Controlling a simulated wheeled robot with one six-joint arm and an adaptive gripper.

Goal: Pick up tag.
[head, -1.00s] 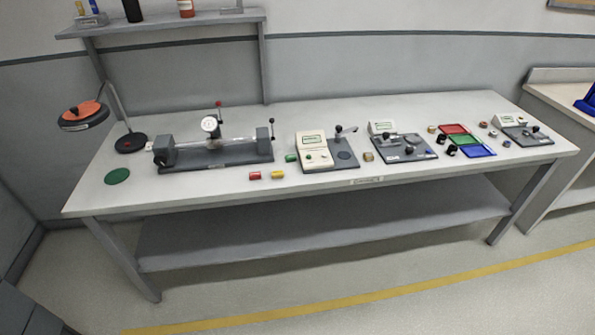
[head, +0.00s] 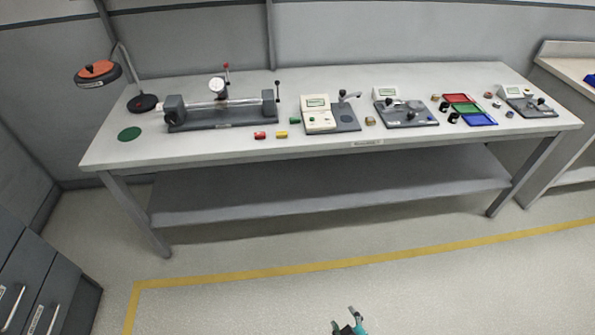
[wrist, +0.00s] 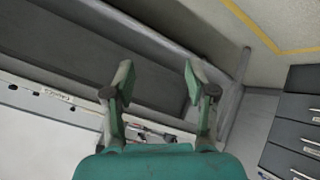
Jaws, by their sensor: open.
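I cannot make out for certain which thing is the tag; the small items on the workbench (head: 230,150) are too small to tell. Near its front edge lie a red cylinder (head: 260,135) and a yellow cylinder (head: 282,134). A green cylinder (head: 294,120) lies just behind them. My gripper (head: 349,326) shows at the bottom edge of the head view, in front of the bench and well apart from it. In the wrist view my gripper (wrist: 157,78) is open, with nothing between its fingers.
On the bench stand a dial-gauge fixture (head: 220,112), a cream instrument (head: 318,113), and red, green and blue trays (head: 480,119). A lamp (head: 98,72) overhangs the left end. A drawer cabinet (head: 40,280) stands at lower left. The floor (head: 280,300) before the bench is clear.

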